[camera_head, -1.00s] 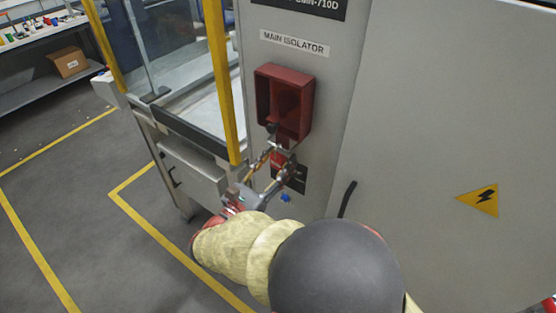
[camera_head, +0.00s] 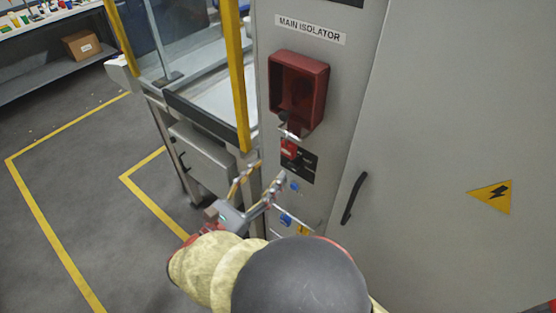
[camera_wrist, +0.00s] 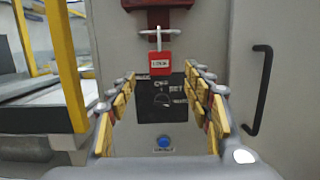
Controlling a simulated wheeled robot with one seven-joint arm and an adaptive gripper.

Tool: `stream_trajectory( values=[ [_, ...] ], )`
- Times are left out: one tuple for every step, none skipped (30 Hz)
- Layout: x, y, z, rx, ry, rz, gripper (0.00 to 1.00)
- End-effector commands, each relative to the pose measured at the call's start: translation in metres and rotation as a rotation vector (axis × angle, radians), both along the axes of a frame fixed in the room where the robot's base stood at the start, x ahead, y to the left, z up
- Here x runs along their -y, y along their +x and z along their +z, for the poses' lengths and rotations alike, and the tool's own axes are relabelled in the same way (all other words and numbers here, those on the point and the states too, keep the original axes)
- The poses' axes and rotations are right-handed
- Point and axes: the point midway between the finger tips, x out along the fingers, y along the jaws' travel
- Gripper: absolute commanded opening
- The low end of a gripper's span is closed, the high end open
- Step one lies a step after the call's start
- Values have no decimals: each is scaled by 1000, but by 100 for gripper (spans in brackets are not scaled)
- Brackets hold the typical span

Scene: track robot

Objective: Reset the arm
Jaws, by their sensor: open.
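My gripper (camera_head: 264,177) is open and empty in front of the grey cabinet, low and left of the isolator. In the wrist view its two padded fingers (camera_wrist: 160,100) stand wide apart with nothing between them. A red padlock (camera_head: 288,148) with a label hangs by its shackle below the red isolator box (camera_head: 299,92). The padlock also shows in the wrist view (camera_wrist: 160,64), beyond the fingertips and apart from them. A black switch plate (camera_wrist: 161,98) sits just below the padlock, with a blue button (camera_wrist: 164,142) under it.
A black door handle (camera_head: 353,199) is on the cabinet (camera_head: 420,130) to the right. A yellow-posted guard frame (camera_head: 236,85) with a clear panel stands close on the left. The floor at the left is open, marked with yellow lines. A shelf with a cardboard box (camera_head: 82,45) is far left.

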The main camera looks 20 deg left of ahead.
Motion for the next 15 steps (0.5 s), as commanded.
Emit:
stream_trajectory(
  values=[
    [-4,-7,-2,0,-1,3,50],
    [-5,-10,-2,0,-1,4,50],
    [-7,-13,-3,0,0,2,50],
    [-7,-16,-4,0,0,1,50],
    [-8,-18,-4,0,1,1,50],
    [-9,-20,-4,1,0,1,50],
    [-9,-21,-4,1,0,1,50],
    [-9,-22,-5,1,0,1,50],
    [-10,-22,-5,0,1,1,50],
    [-10,-22,-5,0,1,0,50],
    [-10,-22,-5,0,1,0,50],
    [-10,-22,-5,0,1,0,50],
    [-9,-22,-5,1,2,0,50],
    [-9,-22,-5,2,5,1,50],
    [-10,-22,-6,5,16,4,50]
  ],
)
